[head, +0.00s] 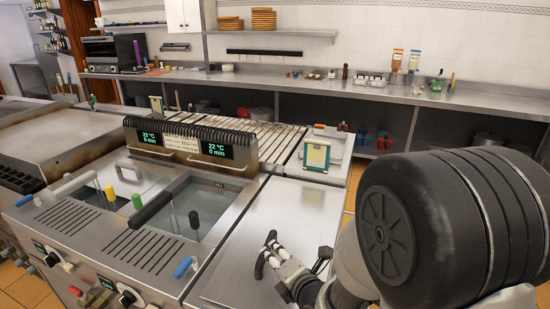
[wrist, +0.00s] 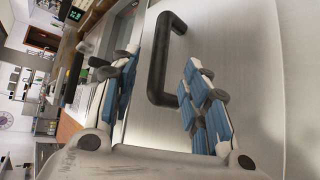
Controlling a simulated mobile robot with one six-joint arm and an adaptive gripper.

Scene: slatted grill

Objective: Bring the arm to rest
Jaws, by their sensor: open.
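My gripper (head: 267,253) is above the bare steel counter section in the head view, right of the fryer. In the wrist view my gripper (wrist: 164,86) shows two blue-padded fingers spread wide. A black bar handle (wrist: 156,60) on a steel panel appears between and beyond the fingers; I cannot tell how far away it is. My arm comes in from the lower right of the head view, and its large dark link hides part of the floor and back counter.
The twin-basin fryer (head: 175,200) with upright coloured basket handles stands left of my gripper. The slatted grill (head: 262,137) lies behind it. A card stand (head: 316,154) is on the counter's far end. The long back counter (head: 390,92) holds bottles and small containers.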

